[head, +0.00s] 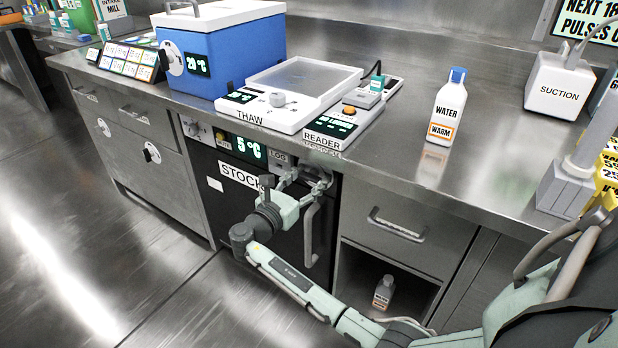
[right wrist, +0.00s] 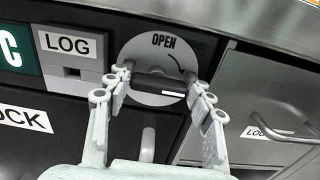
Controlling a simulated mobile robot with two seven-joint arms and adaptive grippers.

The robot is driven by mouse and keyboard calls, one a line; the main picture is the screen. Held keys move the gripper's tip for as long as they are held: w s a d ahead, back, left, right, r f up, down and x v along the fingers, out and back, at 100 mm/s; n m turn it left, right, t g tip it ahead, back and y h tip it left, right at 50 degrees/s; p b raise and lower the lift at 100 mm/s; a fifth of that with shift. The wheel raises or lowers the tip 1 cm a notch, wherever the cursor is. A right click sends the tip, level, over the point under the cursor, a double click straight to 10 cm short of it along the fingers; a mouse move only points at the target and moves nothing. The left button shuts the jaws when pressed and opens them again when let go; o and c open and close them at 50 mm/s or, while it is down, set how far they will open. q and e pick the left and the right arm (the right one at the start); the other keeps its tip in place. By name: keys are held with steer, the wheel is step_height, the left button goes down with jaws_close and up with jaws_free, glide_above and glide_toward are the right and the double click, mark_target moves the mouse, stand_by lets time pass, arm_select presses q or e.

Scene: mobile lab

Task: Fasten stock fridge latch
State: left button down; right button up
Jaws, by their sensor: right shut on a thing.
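The stock fridge (head: 230,200) is a dark-fronted unit under the bench, marked STOCK, with a 5 °C display. Its door looks closed, flush with the front. The latch is a round grey disc (right wrist: 142,52) with OPEN printed above a dark crossbar (right wrist: 160,84), which lies nearly level in the right wrist view. My right gripper (right wrist: 157,82) is shut on the crossbar, one finger at each end. In the head view the right gripper (head: 304,180) is at the fridge's upper right corner and partly hides the latch. My left gripper is not in view.
A grey vertical door handle (head: 309,235) hangs just below the latch. A LOG unit (right wrist: 68,55) is left of it. The bench overhangs above, holding the THAW unit (head: 275,118), READER (head: 335,128) and water bottle (head: 447,110). A drawer (head: 400,225) is to the right.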

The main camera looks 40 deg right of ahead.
steer(key=o, duration=1.2)
steer(key=shift+c, duration=0.2)
steer(key=v, duration=0.7)
steer(key=shift+a, duration=0.2)
steer(key=shift+s, duration=0.15)
